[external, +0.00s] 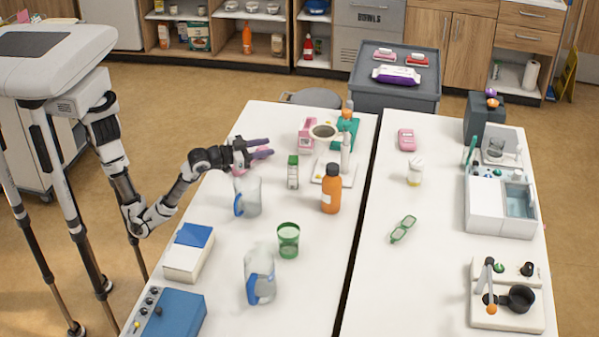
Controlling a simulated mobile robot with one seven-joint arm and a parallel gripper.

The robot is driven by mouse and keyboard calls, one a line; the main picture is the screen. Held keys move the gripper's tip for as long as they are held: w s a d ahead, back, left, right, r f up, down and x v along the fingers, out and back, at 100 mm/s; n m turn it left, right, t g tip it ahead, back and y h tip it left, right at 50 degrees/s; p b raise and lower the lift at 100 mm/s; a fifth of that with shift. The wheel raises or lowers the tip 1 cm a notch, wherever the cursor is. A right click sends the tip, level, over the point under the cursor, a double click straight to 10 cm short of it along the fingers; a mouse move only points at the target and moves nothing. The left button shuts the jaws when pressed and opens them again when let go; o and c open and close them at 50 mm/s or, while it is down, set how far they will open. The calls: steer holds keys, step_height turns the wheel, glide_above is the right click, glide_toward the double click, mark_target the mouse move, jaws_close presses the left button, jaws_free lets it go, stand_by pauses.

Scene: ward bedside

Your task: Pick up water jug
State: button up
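Two clear jugs with blue parts stand on the left white table; I cannot tell which is the water jug. One jug (249,196) is near the table's middle left, and the other jug (260,274) is nearer the front. My gripper (267,147) is above the table, beyond the farther jug and apart from both. Its fingers look spread, with no jug between them. Pinkish shapes by the fingers are too small to make out.
A green cup (288,240) stands between the jugs, to the right. An orange bottle (331,190) and a small green-and-white carton (293,172) stand behind. A blue-and-white box (188,252) lies at the left edge. The right table (385,285) has free room in front.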

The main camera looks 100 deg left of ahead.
steer(key=w+d+f+m+t+h+b, duration=0.15)
steer(key=d+h, duration=0.25)
steer(key=d, duration=1.1)
steer(key=w+d+f+m+h+b, duration=0.1)
steer(key=d+m+h+b, duration=0.2)
steer(key=d, duration=1.3)
steer(key=s+d+f+h+b, duration=0.3)
steer(key=d, duration=0.8)
steer(key=g+b, duration=0.3)
glide_toward(252, 304)
steer(key=shift+m, duration=0.35)
steer(key=w+p, duration=0.1)
steer(key=w, duration=0.1)
steer(key=w+p, duration=0.1)
steer(key=w, duration=0.2)
steer(key=w+f+p, duration=0.1)
steer(key=w+p, duration=0.1)
steer(key=w, duration=0.1)
steer(key=shift+w+a+f, duration=0.1)
steer(key=shift+w+a, duration=0.05)
steer(key=shift+a, duration=0.05)
steer(key=shift+w+f, duration=0.3)
steer(key=shift+w, duration=0.05)
jaws_close()
